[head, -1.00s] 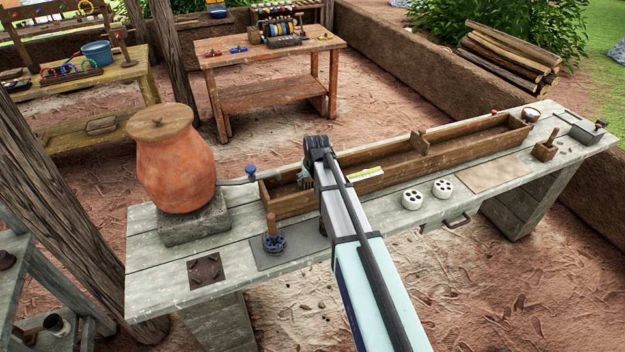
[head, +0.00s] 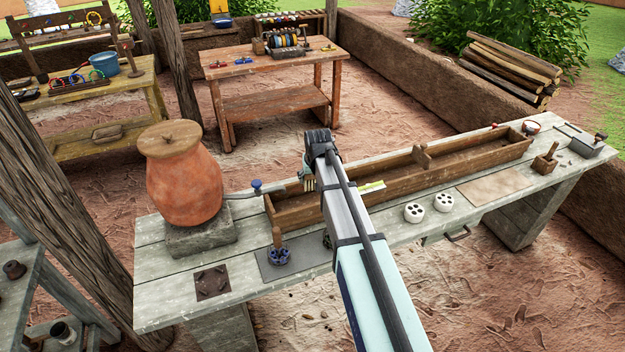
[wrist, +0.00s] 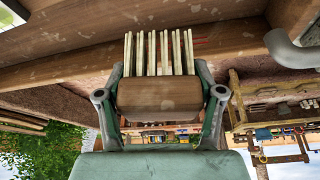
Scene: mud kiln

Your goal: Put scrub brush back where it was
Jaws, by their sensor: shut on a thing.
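My gripper (wrist: 160,90) is shut on the scrub brush (wrist: 160,95), a wooden block with rows of pale bristles, held between its two fingers in the wrist view. In the head view the brush's pale bristles (head: 309,184) show just left of my arm, over the left part of the long wooden trough (head: 460,147). My arm hides part of the trough and much of the gripper. I cannot tell how high the brush is above the trough floor.
A clay jar (head: 184,185) stands on a block at the left, with a pipe and blue-handled tap (head: 257,186) near the trough. A blue tool with a wooden handle (head: 278,256) stands on a dark mat (head: 305,252). Two white holed discs (head: 414,213) lie right of my arm.

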